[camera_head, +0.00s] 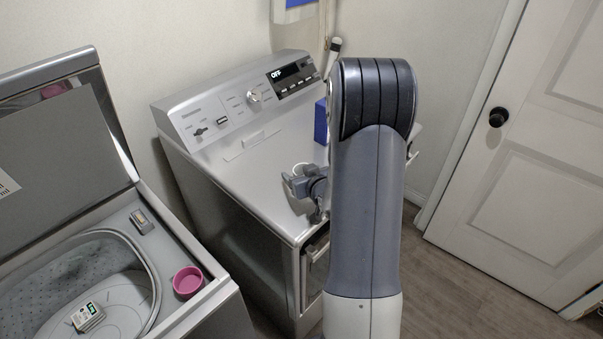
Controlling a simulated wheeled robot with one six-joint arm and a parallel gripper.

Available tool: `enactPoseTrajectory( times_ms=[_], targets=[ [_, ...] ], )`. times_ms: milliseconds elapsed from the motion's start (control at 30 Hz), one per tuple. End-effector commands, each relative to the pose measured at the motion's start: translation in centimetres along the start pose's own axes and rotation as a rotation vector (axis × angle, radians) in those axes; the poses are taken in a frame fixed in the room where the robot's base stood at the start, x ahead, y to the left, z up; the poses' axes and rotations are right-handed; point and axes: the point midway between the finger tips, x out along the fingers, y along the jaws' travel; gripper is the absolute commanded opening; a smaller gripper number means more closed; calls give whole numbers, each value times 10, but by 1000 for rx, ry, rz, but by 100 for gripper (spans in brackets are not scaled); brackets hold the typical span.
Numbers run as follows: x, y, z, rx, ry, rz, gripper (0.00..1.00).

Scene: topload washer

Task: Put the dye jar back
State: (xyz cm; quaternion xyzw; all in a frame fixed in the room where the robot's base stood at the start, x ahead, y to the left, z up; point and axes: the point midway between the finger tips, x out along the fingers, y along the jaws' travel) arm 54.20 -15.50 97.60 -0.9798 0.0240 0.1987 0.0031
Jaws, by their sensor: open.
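No thing in view is plainly marked as the dye jar. A pink round cup-like container (187,284), open at the top, stands on the right front rim of the open washer (205,262). A thin white rounded edge (301,166) shows just behind my gripper over the dryer top; most of it is hidden, and I cannot tell what it is. My gripper (296,186) is open above the front part of the dryer top, right of the pink container and apart from it. My arm hides part of the dryer's right side.
The dryer (250,170) has a mostly clear top. A blue box (321,121) stands at its back right, partly behind my arm. A small white item with a green label (88,317) lies in the washer tub (150,285). A closed white door (520,150) is at right.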

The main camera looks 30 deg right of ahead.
Motion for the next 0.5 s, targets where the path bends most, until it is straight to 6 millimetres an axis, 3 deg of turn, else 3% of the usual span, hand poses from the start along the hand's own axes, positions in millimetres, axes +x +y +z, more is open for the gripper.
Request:
enactPoseTrajectory(
  times_ms=[167, 500],
  targets=[
    [-18, 1, -2, 1, 2, 3, 71],
    [-80, 1, -2, -1, 3, 4, 71]
  ],
)
